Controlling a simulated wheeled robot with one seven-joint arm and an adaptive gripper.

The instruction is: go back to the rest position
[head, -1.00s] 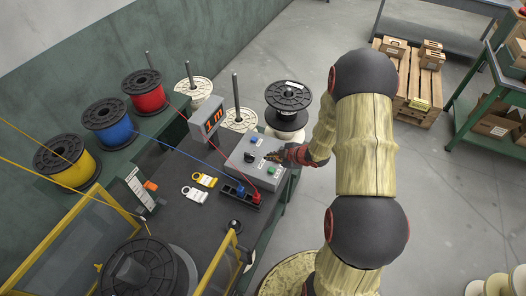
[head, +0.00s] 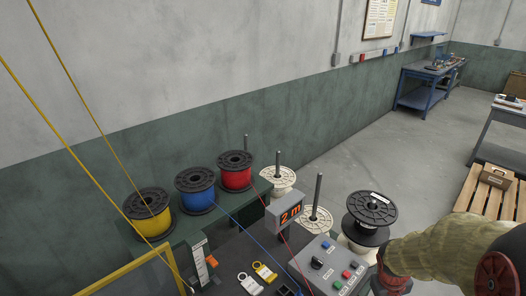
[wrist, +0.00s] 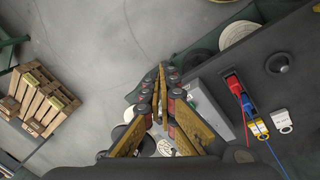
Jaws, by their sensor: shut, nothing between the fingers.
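My gripper (wrist: 160,72) is shut and empty in the wrist view, its fingertips together. In that view it points past the dark bench edge, with the grey control box to its right. In the head view only part of my arm shows at the lower right, to the right of the control box (head: 328,268). The box carries a black knob and coloured buttons. The display (head: 290,214) above it reads 2 m.
Yellow (head: 148,214), blue (head: 196,190) and red (head: 235,171) wire spools stand along the wall. A black spool (head: 372,208) stands right of the box. Yellow and white tags (wrist: 258,126) lie on the bench.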

